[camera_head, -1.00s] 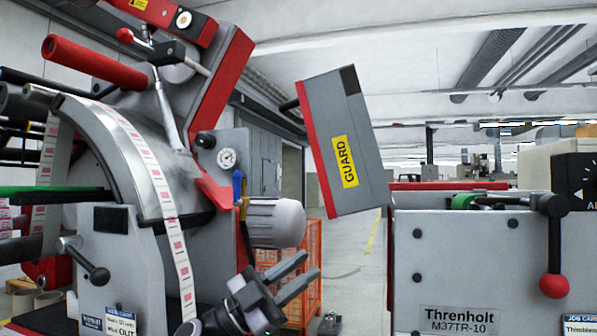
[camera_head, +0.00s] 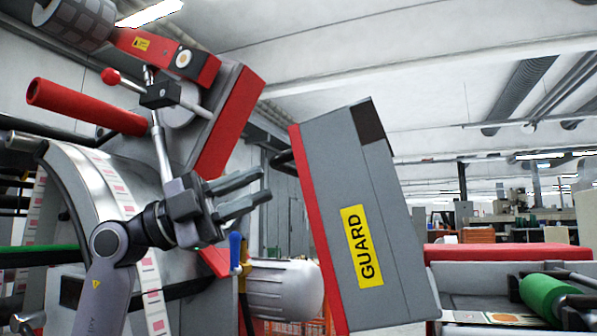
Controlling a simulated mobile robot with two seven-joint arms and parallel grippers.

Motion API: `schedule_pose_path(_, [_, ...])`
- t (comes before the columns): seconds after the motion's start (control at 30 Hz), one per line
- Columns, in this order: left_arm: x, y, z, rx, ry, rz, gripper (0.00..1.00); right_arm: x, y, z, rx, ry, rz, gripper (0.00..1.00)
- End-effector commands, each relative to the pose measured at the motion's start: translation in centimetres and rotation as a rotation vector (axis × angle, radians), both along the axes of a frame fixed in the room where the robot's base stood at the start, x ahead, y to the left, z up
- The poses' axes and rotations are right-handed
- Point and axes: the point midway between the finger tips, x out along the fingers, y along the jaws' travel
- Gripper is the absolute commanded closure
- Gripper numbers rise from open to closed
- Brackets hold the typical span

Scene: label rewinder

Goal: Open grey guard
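The grey guard (camera_head: 385,235) stands tilted at the middle right, with a red edge on its left side and a yellow GUARD label (camera_head: 362,247). A dark handle (camera_head: 283,161) sticks out from its upper left side. My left gripper (camera_head: 262,190) is raised left of the guard, its two fingers pointing right toward the guard's red edge. The fingers are apart with nothing between them, and they do not appear to touch the guard or its handle. My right gripper is not in view.
The rewinder's metal arch with its label strip (camera_head: 152,293) and a red roller (camera_head: 85,107) are at left. A silver motor (camera_head: 285,288) sits below my gripper. A green roller (camera_head: 550,297) and a red-topped unit (camera_head: 505,251) are at right.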

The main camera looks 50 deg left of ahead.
Motion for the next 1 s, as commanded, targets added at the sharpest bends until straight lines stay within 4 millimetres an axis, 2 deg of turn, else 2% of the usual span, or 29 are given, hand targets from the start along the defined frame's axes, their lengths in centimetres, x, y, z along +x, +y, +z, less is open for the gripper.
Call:
schedule_pose_path(0.23, [2.4,-1.9,1.7,0.004,0.002,-0.001,0.75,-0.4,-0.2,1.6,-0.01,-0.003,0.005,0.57])
schedule_pose_path(0.4, [4.0,-3.0,2.4,0.003,0.003,-0.001,0.75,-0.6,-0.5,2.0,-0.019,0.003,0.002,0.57])
schedule_pose_path(0.6, [4.9,-3.7,2.7,0.002,0.0,-0.001,0.75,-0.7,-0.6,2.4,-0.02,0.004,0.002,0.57])
schedule_pose_path(0.87, [5.0,-3.8,2.6,0.002,0.0,-0.001,0.75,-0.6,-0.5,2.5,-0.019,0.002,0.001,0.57])
schedule_pose_path(0.9, [5.0,-3.8,2.6,0.002,0.0,-0.001,0.78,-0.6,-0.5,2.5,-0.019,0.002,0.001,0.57])
schedule_pose_path(0.97, [5.0,-3.8,2.6,0.002,0.0,-0.001,0.97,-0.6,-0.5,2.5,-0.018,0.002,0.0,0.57])
schedule_pose_path(1.0, [5.0,-3.8,2.6,0.002,0.0,-0.001,1.0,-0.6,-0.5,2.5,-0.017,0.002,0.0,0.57])
